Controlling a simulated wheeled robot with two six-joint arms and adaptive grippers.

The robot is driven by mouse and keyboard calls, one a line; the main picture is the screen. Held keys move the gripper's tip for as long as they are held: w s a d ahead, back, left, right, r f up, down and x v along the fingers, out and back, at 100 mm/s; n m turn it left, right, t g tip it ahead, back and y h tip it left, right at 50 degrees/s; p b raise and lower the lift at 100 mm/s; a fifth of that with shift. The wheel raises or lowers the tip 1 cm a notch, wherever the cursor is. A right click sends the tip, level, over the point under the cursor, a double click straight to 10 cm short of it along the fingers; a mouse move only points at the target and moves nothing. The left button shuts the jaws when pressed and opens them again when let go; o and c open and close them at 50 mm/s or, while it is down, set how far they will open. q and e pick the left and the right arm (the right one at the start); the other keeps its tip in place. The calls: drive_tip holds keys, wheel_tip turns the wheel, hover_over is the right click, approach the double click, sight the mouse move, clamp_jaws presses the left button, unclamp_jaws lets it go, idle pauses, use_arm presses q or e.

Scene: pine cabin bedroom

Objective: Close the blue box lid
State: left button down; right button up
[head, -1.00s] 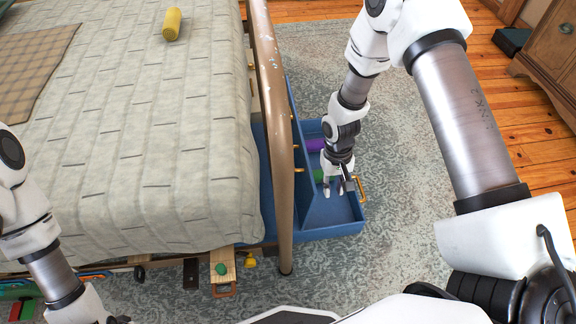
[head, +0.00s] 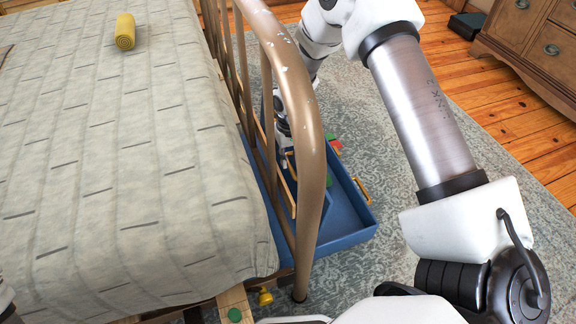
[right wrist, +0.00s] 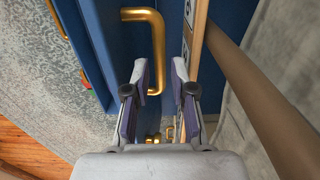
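The blue box (head: 352,238) stands on the rug at the end of the bed, open at the top, partly hidden behind the bed's metal footboard. Its lid is hard to make out behind the rails in the head view. My right gripper (head: 284,160) is beyond the footboard at the far side of the box, largely hidden. In the right wrist view my right gripper (right wrist: 160,67) is open, beside blue panels. A brass handle (right wrist: 157,50) stands out from a blue panel and reaches between the fingertips, with no visible grip on it.
The bed's footboard (head: 311,170) stands between my view and the right gripper. The quilted bed (head: 120,180) fills the left, with a yellow roll (head: 125,32) on it. Red and green blocks (head: 334,145) show near the box's far end. A wooden dresser (head: 530,45) stands at right.

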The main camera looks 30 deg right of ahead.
wheel_tip(320, 180, down, 2)
drive_tip(key=shift+f, duration=0.1)
clamp_jaws()
drive_tip(key=shift+d+b, duration=0.15)
drive_tip(key=shift+b, duration=0.15)
